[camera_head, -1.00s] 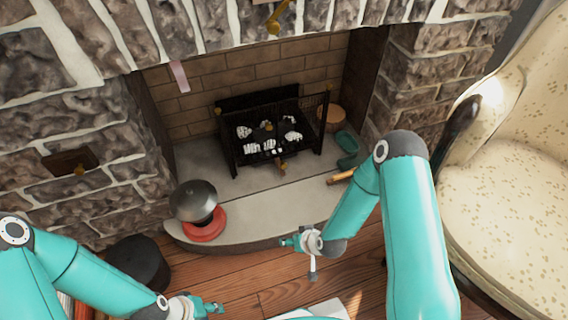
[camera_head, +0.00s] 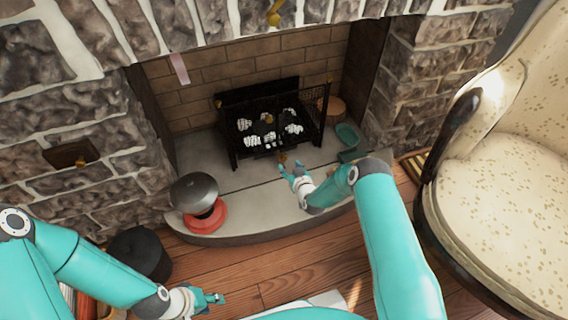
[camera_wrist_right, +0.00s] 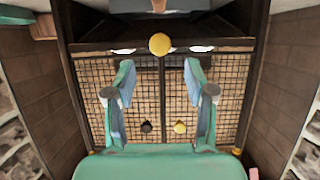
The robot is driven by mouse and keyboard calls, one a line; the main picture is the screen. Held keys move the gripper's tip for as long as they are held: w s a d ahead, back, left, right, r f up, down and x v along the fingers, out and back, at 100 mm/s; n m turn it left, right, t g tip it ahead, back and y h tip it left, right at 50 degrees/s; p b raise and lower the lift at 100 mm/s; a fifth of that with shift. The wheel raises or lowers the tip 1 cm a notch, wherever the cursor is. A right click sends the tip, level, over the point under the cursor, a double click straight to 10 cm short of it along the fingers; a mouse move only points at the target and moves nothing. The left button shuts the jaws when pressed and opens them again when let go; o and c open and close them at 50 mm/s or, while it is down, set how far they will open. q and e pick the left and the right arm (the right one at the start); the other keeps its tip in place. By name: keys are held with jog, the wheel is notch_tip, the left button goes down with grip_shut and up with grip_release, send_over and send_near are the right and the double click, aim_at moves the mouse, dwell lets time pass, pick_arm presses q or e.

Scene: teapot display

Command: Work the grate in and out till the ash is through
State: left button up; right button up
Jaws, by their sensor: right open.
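The black grate (camera_head: 250,152) stands in the fireplace, with several whitish, ashy lumps (camera_head: 266,128) in it. A brass knob (camera_head: 283,157) sticks out at its front. My right gripper (camera_head: 289,169) is just in front of this knob, open and empty. In the right wrist view its fingers (camera_wrist_right: 160,82) stand apart in front of a dark mesh panel (camera_wrist_right: 100,85), and a yellow ball knob (camera_wrist_right: 159,44) shows beyond them. My left gripper (camera_head: 217,298) hangs low over the wood floor; whether its fingers are open I cannot tell. The space beneath the grate is hidden.
A grey-domed pot on a red base (camera_head: 203,210) stands on the hearth's left. A green object (camera_head: 347,138) and a round wooden piece (camera_head: 331,107) lie right of the grate. A black bucket (camera_head: 138,252) is at left, an armchair (camera_head: 500,190) at right. The middle hearth is clear.

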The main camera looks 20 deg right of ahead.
aim_at(284, 159)
jog(key=b+x, duration=0.3)
jog(key=x, duration=0.3)
jog(key=shift+w+f, duration=0.25)
jog(key=shift+c, duration=0.2)
grip_shut()
